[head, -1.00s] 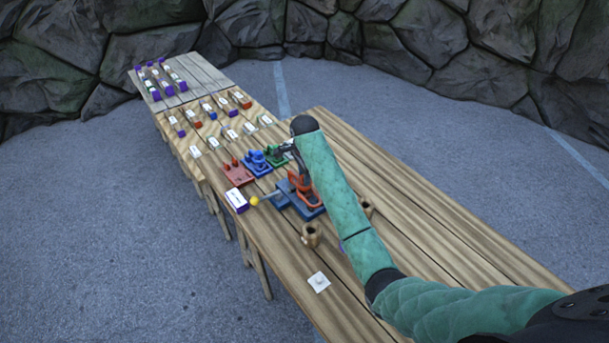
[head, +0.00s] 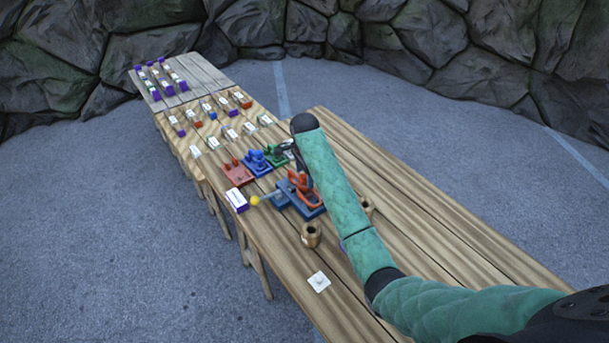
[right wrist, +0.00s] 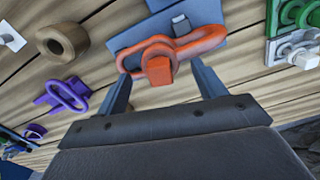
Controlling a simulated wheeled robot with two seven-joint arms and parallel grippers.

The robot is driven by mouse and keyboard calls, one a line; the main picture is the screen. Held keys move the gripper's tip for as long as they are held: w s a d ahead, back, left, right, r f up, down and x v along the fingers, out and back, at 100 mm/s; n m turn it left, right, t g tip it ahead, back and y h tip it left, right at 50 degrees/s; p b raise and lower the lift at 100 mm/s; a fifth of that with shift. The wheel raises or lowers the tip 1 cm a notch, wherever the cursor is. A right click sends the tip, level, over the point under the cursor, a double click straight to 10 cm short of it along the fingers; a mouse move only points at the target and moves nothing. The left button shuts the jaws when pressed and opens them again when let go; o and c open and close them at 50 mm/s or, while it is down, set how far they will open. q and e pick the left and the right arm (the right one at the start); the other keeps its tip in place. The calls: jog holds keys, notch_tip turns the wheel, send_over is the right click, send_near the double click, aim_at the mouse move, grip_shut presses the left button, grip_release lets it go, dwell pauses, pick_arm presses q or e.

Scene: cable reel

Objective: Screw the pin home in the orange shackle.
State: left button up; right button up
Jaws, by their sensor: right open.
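The orange shackle (head: 305,190) sits on a blue base (head: 312,211) on the long wooden table. It also shows in the right wrist view (right wrist: 205,42), with a square orange block (right wrist: 159,70), seemingly the pin's head, at its near end. My right gripper (right wrist: 160,69) is open, with one finger on each side of this block; gaps show, so it does not grip it. In the head view my right gripper (head: 301,166) hangs over the shackle, partly behind my forearm. How deep the pin sits cannot be told. My left gripper is out of view.
Red (head: 237,173), blue (head: 256,161) and green (head: 277,154) fixtures stand just beyond. A yellow ball (head: 254,201) on a rod and a purple-white box (head: 237,200) lie left of the base. A wooden cup (head: 311,235) stands nearer.

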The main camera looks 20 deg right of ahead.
notch_tip(320, 180, up, 5)
jog(key=shift+d+r+p, duration=0.1)
jog(key=shift+p, duration=0.2)
jog(key=shift+r, duration=1)
